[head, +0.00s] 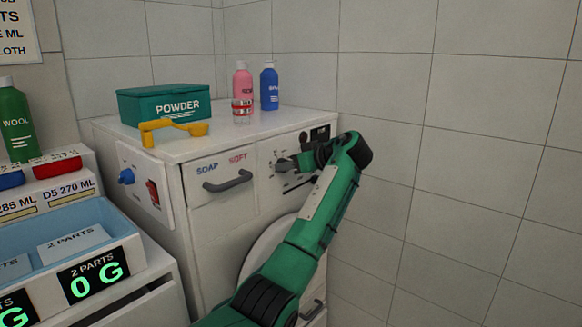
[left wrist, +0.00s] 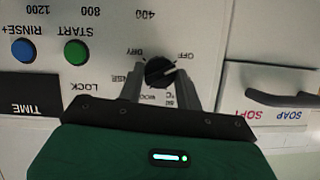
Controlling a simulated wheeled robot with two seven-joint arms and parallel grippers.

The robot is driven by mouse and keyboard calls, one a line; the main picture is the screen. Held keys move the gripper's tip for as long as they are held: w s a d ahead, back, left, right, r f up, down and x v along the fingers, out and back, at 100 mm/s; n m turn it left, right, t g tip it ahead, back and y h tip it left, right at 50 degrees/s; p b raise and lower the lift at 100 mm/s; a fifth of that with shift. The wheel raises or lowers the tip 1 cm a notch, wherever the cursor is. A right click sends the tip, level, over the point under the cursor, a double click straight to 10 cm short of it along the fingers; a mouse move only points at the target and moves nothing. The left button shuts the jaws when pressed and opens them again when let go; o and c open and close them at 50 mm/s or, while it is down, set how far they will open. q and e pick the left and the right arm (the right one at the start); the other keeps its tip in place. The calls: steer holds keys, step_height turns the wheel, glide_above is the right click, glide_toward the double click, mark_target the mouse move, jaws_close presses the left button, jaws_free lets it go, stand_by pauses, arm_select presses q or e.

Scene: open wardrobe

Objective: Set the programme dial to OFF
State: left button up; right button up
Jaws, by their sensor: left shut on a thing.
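The programme dial (left wrist: 160,72) is a round black knob with a pale pointer mark on the washing machine's front panel. The left wrist view shows the panel upside down. The pointer lies toward the right, near the OFF label (left wrist: 184,57); I cannot tell if it lines up exactly. DRY (left wrist: 136,53) is on the dial's other side, with more labels partly hidden below. My left gripper (head: 282,164) reaches the panel, its two fingers on either side of the dial and shut on it. In the head view the gripper mostly hides the dial. My right gripper is not in view.
The soap drawer (head: 218,188) with its dark handle is left of the dial in the head view. Green START (left wrist: 76,52) and blue RINSE+ (left wrist: 22,50) buttons are on the panel. A powder box (head: 165,103), yellow scoop (head: 174,129) and bottles stand on top. A tiled wall is at right.

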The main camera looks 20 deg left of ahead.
arm_select(q)
steer(key=shift+n, duration=0.3)
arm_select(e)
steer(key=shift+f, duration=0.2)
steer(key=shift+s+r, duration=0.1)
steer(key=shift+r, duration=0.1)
arm_select(q)
steer(key=o, duration=1)
steer(key=shift+a, duration=0.1)
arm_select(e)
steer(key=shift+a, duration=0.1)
arm_select(q)
steer(key=p+v, duration=0.1)
steer(key=v, duration=1.3)
steer(key=shift+s+a, duration=0.2)
steer(key=shift+s, duration=0.05)
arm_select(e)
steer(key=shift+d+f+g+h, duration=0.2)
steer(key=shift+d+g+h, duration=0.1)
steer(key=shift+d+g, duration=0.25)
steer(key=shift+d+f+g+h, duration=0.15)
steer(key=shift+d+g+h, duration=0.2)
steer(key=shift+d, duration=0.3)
